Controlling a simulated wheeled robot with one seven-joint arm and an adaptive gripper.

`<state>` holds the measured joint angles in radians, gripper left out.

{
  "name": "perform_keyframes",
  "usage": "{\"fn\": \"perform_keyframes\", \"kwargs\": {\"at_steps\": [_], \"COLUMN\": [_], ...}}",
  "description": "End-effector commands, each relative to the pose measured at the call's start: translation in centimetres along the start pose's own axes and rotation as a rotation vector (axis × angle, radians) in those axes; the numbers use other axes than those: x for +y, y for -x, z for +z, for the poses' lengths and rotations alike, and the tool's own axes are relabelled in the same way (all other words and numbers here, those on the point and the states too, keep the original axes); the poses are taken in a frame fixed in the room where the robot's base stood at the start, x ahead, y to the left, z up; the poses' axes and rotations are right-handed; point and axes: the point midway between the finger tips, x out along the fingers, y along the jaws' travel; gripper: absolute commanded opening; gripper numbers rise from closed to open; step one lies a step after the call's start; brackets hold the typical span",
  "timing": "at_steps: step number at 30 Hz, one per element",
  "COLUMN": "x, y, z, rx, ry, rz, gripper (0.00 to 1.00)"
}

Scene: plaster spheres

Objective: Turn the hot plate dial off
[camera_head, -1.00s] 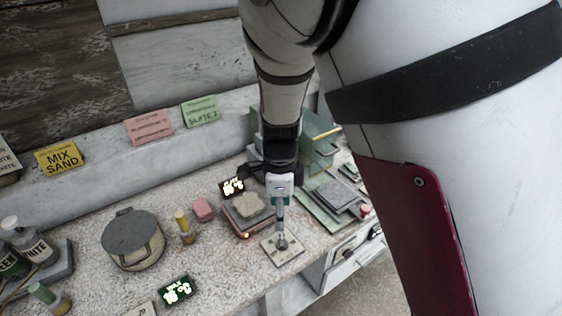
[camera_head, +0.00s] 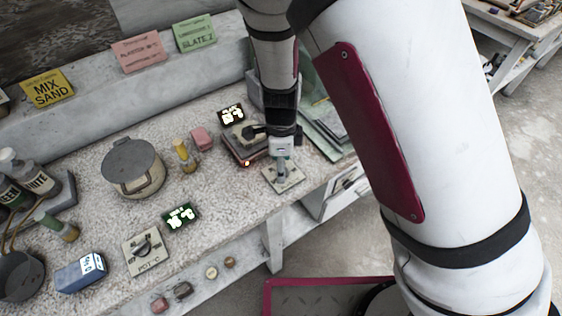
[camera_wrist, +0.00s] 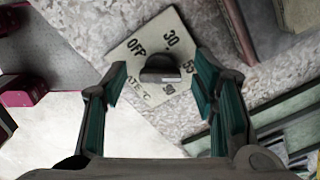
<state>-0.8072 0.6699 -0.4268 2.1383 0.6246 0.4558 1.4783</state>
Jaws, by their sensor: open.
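The hot plate dial is a grey knob (camera_wrist: 160,68) on a cream plate (camera_wrist: 136,48) marked OFF, 30, 55 and a further partly covered number. My gripper (camera_wrist: 159,76) is open, with its teal-padded fingers on either side of the knob; I cannot tell whether they touch it. Where the knob points is not clear. In the head view my gripper (camera_head: 282,165) points down over the dial plate (camera_head: 292,183) at the bench's front edge and hides the knob. The hot plate (camera_head: 236,151) stands just behind to the left, with a small red light lit at its front.
A second dial plate (camera_head: 147,262), marked POT °C, lies front left beside a lit display (camera_head: 180,216). Another display (camera_head: 231,114) stands behind the hot plate. A lidded pot (camera_head: 133,165), a pink block (camera_head: 202,139) and bottles stand left. Green sheets (camera_head: 322,122) lie right.

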Motion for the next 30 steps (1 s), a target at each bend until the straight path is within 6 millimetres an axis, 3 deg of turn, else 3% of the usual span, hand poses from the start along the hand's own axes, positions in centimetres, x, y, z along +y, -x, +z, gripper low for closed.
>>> {"fn": "perform_keyframes", "kwargs": {"at_steps": [1, 6, 7, 20, 30], "x": [0.0, 0.0, 0.0, 0.11, 0.26], "y": [0.01, 0.01, 0.01, 0.07, 0.1], "z": [0.0, 0.0, 0.0, -0.01, -0.07], "rx": [0.0, 0.0, 0.0, 0.0, 0.0], "ry": [0.0, 0.0, 0.0, 0.072, 0.335], "rz": [0.0, 0.0, 0.0, 0.001, 0.002], "gripper": [0.47, 0.08, 0.05, 0.05, 0.05]}}
